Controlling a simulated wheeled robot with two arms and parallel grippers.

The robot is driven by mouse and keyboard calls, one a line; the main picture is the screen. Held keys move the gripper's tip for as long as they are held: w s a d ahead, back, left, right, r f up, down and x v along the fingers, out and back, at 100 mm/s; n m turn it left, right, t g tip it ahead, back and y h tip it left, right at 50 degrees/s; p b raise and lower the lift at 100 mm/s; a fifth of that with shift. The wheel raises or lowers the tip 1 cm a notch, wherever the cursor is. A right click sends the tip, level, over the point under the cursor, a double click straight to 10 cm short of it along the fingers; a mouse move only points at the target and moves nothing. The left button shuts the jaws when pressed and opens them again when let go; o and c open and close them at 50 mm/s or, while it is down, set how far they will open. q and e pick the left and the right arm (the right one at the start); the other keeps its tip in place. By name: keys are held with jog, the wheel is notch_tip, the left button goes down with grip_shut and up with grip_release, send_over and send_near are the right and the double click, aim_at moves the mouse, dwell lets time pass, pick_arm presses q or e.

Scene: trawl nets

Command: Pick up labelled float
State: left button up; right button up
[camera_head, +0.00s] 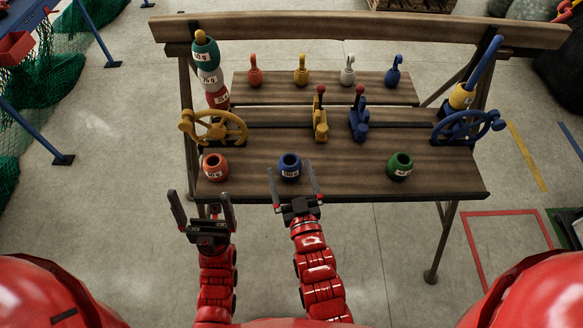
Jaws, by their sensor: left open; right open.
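Several labelled floats stand on the wooden bench. Along the front edge are an orange-red float (215,168), a blue float (289,167) and a green float (399,167), each round with a hole on top and a white label. On the left post are stacked a teal float (205,51), a grey-white float (210,78) and a red float (217,97). A yellow float (461,98) sits on the blue rod at right. My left gripper (202,209) is open and empty before the bench, below the orange-red float. My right gripper (294,184) is open, its fingers around or just before the blue float; contact is unclear.
On the bench (340,185) stand a yellow handwheel (222,128), a blue handwheel (465,127), a yellow lever (320,118) and a blue lever (359,118). Several small ringed weights stand on the back shelf (325,90). Green netting (50,75) hangs at left. Floor at right is mostly clear.

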aim_at(293, 176)
notch_tip(293, 176, down, 8)
jog(key=s+d+g+h, duration=0.2)
jog(key=s+g, duration=0.1)
jog(key=g, duration=0.2)
jog(key=x, duration=0.5)
jog(key=p+x, duration=0.1)
jog(key=x, duration=0.5)
jog(key=shift+d, duration=0.25)
jog(key=shift+w+a+f+p, duration=0.1)
jog(key=shift+w+f+p, duration=0.2)
jog(key=shift+w, duration=0.25)
jog(key=shift+r+p+x, duration=0.2)
jog(key=shift+p+x, duration=0.3)
jog(key=shift+x, duration=0.6)
jog(key=shift+r+p+x, duration=0.2)
jog(key=shift+p+x, duration=0.3)
jog(key=shift+x, duration=0.55)
jog(key=shift+w+a+f, duration=0.25)
jog(key=shift+w+a, duration=0.05)
jog(key=shift+w, duration=0.3)
